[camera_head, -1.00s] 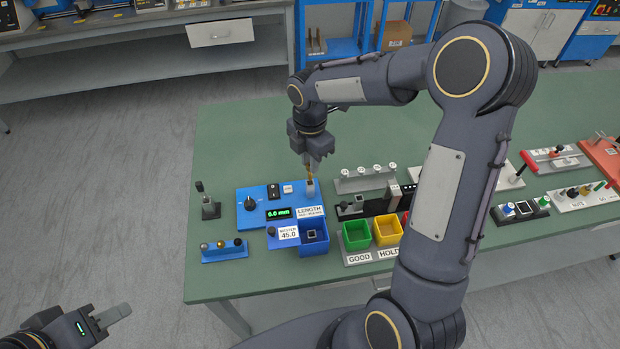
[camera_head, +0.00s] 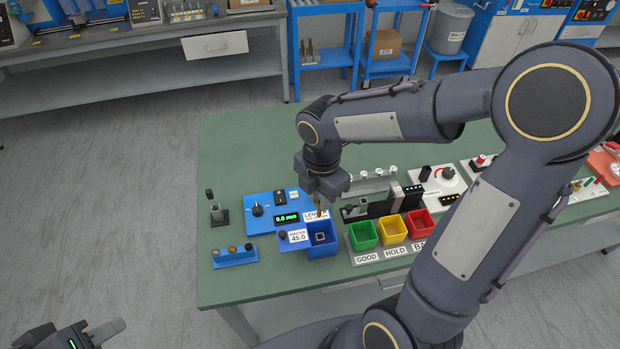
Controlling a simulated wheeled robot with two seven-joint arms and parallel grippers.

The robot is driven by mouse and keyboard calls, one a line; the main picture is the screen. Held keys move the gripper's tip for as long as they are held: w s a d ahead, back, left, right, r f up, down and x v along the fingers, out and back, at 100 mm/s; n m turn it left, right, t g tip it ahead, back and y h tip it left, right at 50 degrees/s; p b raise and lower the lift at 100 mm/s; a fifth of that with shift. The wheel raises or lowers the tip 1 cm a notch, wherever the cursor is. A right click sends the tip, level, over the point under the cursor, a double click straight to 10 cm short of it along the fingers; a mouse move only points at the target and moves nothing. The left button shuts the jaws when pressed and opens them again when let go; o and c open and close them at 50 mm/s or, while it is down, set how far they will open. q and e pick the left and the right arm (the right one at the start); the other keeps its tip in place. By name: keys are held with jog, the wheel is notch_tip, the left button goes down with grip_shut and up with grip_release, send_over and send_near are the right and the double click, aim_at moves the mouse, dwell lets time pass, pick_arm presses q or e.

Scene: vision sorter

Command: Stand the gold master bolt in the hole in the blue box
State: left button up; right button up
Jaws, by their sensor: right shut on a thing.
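My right gripper (camera_head: 321,192) points down over the table and is shut on the gold master bolt (camera_head: 318,205). Only part of the bolt shows below the fingers. It hangs above the back edge of the blue box (camera_head: 331,251), near the LENGTH label. The blue box is open at the top, with a small square light-rimmed hole (camera_head: 320,238) inside. A MASTER 45.0 label (camera_head: 298,236) is beside it on the left. My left gripper (camera_head: 103,333) is at the lower left, off the table and far from the box; its jaw gap is unclear.
The blue length gauge (camera_head: 262,224) with a lit display stands behind and left of the box. Green (camera_head: 363,246), yellow (camera_head: 392,241) and red bins stand to its right. A small blue rack (camera_head: 235,262) lies to its left.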

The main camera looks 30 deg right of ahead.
notch_tip(320, 180, down, 6)
jog(key=s+b, duration=0.1)
jog(key=b, duration=0.4)
jog(key=shift+s+a, duration=0.15)
jog(key=shift+s, duration=0.2)
dwell(1.0)
jog(key=shift+f+b, duration=1.2)
jog(key=shift+f, duration=0.55)
jog(key=o, duration=1)
